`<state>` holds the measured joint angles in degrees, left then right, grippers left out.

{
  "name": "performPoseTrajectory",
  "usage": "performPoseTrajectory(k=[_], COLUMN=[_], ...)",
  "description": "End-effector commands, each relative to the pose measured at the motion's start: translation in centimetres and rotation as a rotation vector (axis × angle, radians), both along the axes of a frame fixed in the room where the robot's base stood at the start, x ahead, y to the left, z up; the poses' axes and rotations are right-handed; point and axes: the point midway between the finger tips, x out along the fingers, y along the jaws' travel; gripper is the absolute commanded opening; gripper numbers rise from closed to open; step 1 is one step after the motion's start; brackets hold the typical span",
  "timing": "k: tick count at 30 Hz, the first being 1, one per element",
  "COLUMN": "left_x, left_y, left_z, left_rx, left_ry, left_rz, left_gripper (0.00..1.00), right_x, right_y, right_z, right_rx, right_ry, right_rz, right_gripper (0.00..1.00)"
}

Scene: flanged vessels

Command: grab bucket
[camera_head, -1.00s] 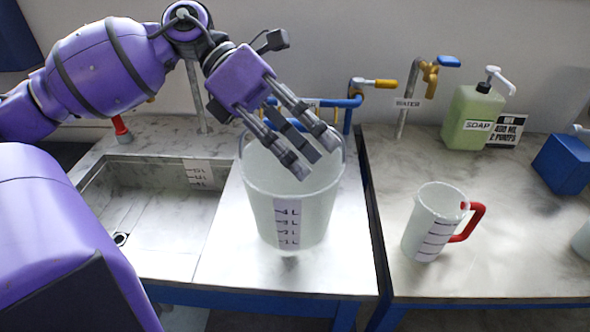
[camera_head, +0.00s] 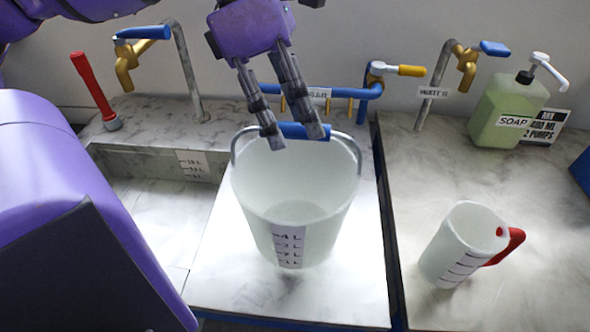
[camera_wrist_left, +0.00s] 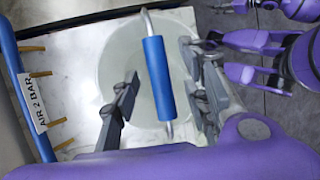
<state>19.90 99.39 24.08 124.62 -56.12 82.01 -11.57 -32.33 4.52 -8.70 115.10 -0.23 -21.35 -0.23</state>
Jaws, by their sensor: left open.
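The bucket (camera_head: 300,200) is a translucent white pail with a marked scale on its front. It stands upright on the light counter, and its wire handle is raised, with a blue grip (camera_head: 292,131) across the top. My left gripper (camera_head: 294,138) is open and points down at the blue grip, its fingers partly covering it. In the left wrist view the blue grip (camera_wrist_left: 158,78) lies between the spread fingers (camera_wrist_left: 160,97), with gaps on both sides. The bucket (camera_wrist_left: 140,60) is below it.
A sink basin (camera_head: 150,215) lies left of the bucket. Behind are a blue air pipe (camera_head: 350,94) and taps (camera_head: 468,65). A white jug (camera_head: 465,245) with a red handle and a soap bottle (camera_head: 505,108) stand on the right counter. Counter in front of the bucket is clear.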

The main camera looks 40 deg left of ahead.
Motion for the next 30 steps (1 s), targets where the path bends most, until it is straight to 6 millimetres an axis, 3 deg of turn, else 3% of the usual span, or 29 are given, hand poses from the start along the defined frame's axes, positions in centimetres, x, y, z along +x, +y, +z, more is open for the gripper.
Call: performPoseTrajectory(k=[5,14,23,30], left_x=[0.0,0.0,0.0,0.0], left_y=[-0.9,-1.1,-1.1,-1.1], left_z=[-2.2,-2.5,-2.4,-2.4], left_rx=[0.002,-0.001,-0.001,-0.001], left_ry=[0.003,-0.001,0.0,0.001], left_rz=[0.0,0.0,0.001,0.001], left_gripper=[0.42,0.41,0.01,0.0], right_x=[-0.2,0.0,0.2,0.2], right_y=[0.0,0.1,0.3,0.3], right_z=[-0.3,-0.3,-0.3,-0.2], right_rx=[0.001,0.002,0.004,0.004], right_ry=[0.004,0.001,-0.003,-0.003], right_rz=[0.001,0.001,0.0,0.0], right_gripper=[0.4,0.4,0.4,0.4])
